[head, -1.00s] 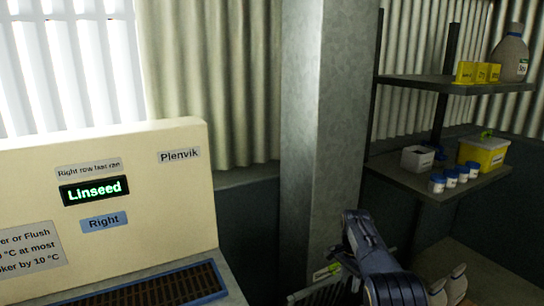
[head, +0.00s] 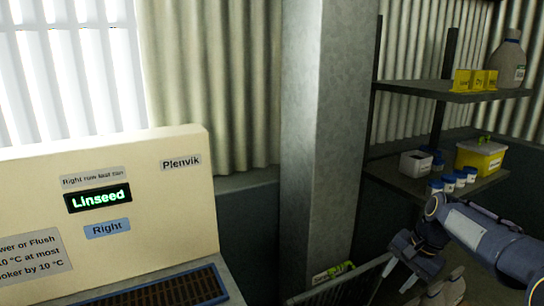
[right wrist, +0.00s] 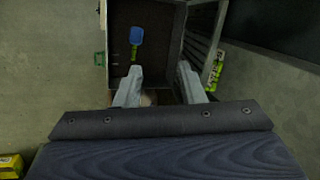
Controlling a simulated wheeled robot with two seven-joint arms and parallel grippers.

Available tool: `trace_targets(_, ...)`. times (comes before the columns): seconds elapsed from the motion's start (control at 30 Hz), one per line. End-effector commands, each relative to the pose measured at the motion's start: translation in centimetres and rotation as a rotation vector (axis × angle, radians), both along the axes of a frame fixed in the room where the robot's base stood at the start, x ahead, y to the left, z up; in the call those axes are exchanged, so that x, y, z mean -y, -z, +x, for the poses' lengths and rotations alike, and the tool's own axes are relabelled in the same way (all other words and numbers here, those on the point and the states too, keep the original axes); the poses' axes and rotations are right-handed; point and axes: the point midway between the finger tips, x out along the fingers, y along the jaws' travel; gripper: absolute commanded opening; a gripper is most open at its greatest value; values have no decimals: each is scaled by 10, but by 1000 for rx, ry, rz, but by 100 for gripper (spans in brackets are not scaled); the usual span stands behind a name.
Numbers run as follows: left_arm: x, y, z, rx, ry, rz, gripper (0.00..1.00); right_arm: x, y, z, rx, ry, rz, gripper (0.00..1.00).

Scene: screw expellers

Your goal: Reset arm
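My right gripper (head: 400,277) hangs at the bottom right of the head view, beneath my bent right arm. It points down near a slatted cart or bin (head: 350,285). In the right wrist view its two pale fingers (right wrist: 159,70) stand apart with nothing held between them. Beyond the fingertips is an open dark bin (right wrist: 160,20). A tool with a blue head and a green handle (right wrist: 136,38) lies in it, apart from the fingers. My left gripper is in neither view.
A cream panel (head: 130,215) with a green "Linseed" display stands at left. A grey pillar (head: 318,130) stands mid-view. The right shelf (head: 400,180) holds a white box, several blue-lidded jars and a yellow tub (head: 480,160). A yellow object (right wrist: 10,166) sits on the floor at lower left.

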Motion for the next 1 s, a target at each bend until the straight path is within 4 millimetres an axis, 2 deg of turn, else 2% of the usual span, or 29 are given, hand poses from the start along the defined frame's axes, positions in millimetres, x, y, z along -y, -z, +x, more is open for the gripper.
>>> trace_targets(0.03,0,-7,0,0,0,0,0,-1,-22,-26,45,-35,20,36)
trace_targets(0.2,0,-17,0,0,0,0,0,-20,-56,-109,194,-194,40,36)
trace_targets(0.37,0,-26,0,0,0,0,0,-48,-65,-188,337,-358,5,36)
trace_targets(0.4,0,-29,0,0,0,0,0,-55,-63,-206,370,-395,-11,36)
trace_targets(0.5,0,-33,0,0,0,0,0,-71,-53,-244,440,-484,-60,36)
trace_targets(0.6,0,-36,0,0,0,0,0,-83,-41,-271,488,-550,-106,36)
trace_targets(0.7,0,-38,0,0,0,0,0,-90,-30,-286,515,-589,-136,36)
trace_targets(1.0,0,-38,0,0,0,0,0,-93,-23,-293,526,-612,-152,36)
